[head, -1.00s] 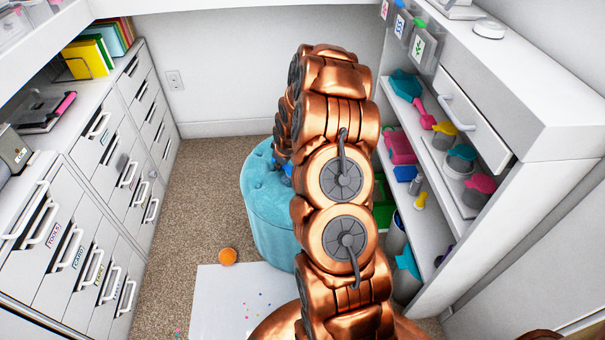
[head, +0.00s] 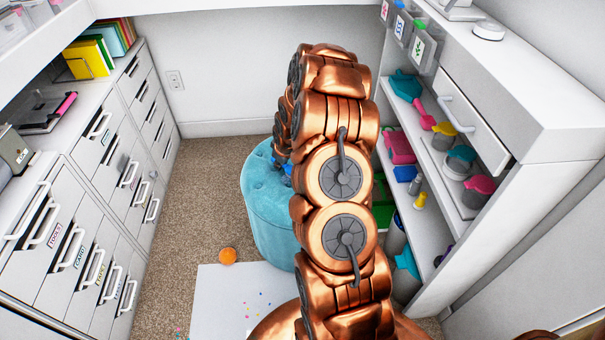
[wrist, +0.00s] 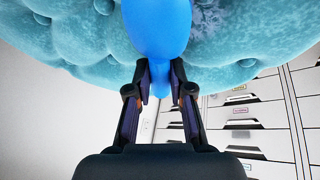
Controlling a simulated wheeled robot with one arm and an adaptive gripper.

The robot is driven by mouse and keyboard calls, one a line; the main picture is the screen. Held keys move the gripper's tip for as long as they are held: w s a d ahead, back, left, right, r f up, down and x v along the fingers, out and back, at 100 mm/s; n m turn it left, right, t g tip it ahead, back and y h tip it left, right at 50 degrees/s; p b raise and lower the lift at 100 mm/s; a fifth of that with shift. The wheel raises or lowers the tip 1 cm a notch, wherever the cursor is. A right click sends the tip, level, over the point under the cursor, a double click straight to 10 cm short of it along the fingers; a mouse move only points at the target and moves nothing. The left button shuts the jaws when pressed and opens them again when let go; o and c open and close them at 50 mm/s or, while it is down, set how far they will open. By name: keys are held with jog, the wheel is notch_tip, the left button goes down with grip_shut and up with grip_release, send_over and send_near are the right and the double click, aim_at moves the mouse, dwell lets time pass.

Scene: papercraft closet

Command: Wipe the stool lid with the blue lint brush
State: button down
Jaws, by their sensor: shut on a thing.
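In the wrist view the teal lid (wrist: 80,35) fills the top of the picture. My gripper (wrist: 168,85) is shut on the blue lint brush (wrist: 157,25), with the fingers on its narrow end. The brush's wide blue part lies against or just in front of the lid; I cannot tell if it touches. In the head view only a bit of the blue brush (head: 286,170) shows beside my arm.
White drawer cabinets (head: 110,190) line the left side. A shelf unit (head: 470,150) with scoops and jars stands close on the right of my arm. An orange ball (head: 227,256) and a white mat (head: 225,300) with colored specks lie on the carpet.

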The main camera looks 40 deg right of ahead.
jog(key=shift+w+a+f, duration=0.15)
jog(key=shift+w+a, duration=0.35)
jog(key=shift+a, duration=0.25)
jog(key=shift+s+d+f, duration=0.1)
jog(key=shift+s+d, duration=0.5)
jog(key=shift+d, duration=0.15)
jog(key=shift+w+a, duration=0.8)
jog(key=shift+a, duration=0.25)
jog(key=shift+r, duration=0.2)
jog(key=c, duration=1.6)
grip_release()
grip_shut()
jog(key=shift+d, duration=0.1)
